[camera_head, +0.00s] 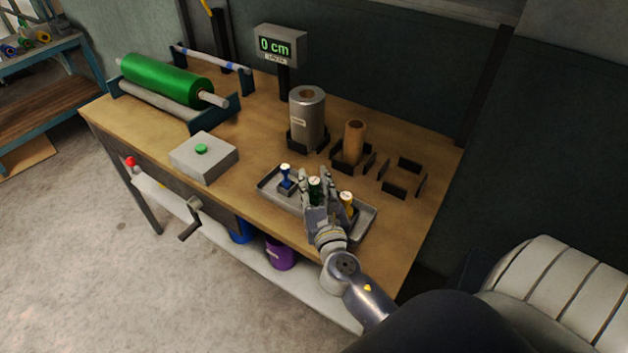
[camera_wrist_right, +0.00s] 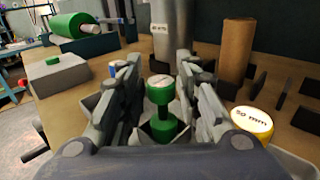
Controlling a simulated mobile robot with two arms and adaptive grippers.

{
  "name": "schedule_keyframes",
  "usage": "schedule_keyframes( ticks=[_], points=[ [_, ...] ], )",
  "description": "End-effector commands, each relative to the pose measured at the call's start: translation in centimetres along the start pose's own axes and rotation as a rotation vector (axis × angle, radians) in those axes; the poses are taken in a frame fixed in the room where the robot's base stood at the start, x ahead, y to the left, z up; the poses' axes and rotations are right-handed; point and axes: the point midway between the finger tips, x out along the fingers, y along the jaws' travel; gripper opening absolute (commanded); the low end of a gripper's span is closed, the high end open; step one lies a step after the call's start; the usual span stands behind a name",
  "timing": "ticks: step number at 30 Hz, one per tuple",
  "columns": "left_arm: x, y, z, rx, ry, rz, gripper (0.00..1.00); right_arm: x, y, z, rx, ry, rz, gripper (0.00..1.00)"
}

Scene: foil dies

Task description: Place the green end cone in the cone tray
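The green end cone (camera_head: 315,189) stands upright in the cone tray (camera_head: 361,228), between a blue cone and a yellow one. The cone also shows in the right wrist view (camera_wrist_right: 160,92), with a pale top and a narrow waist, its lower end at a small holder. My right gripper (camera_head: 317,184) is over the tray with its fingers on either side of the green cone. In the right wrist view, the fingers (camera_wrist_right: 161,85) look spread, with slim gaps beside the cone. My left gripper is not in view.
A blue cone (camera_head: 285,177) and a yellow cone (camera_head: 347,200) stand close beside the gripper. A metal cylinder (camera_head: 307,118) and a brown tube (camera_head: 354,142) stand behind. A grey box with a green button (camera_head: 204,157) and a green roll (camera_head: 166,79) are at left.

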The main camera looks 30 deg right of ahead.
Motion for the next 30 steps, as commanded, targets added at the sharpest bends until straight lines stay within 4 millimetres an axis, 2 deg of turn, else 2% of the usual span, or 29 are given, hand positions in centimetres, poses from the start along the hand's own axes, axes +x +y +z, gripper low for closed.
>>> schedule_keyframes(
  ticks=[9, 15, 21, 30],
  points=[
    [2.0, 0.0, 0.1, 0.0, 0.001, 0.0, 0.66, -6.7, 0.0, -0.6, 0.002, 0.006, 0.001, 0.31],
    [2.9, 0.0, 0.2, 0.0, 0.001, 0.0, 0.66, -9.8, 0.0, -0.5, 0.001, 0.004, -0.001, 0.31],
    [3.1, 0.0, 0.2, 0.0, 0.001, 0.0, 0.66, -11.1, 0.0, -0.2, 0.001, 0.003, -0.001, 0.31],
    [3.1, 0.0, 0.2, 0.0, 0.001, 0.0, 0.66, -11.2, 0.0, -0.1, 0.001, 0.002, -0.001, 0.31]
  ],
)
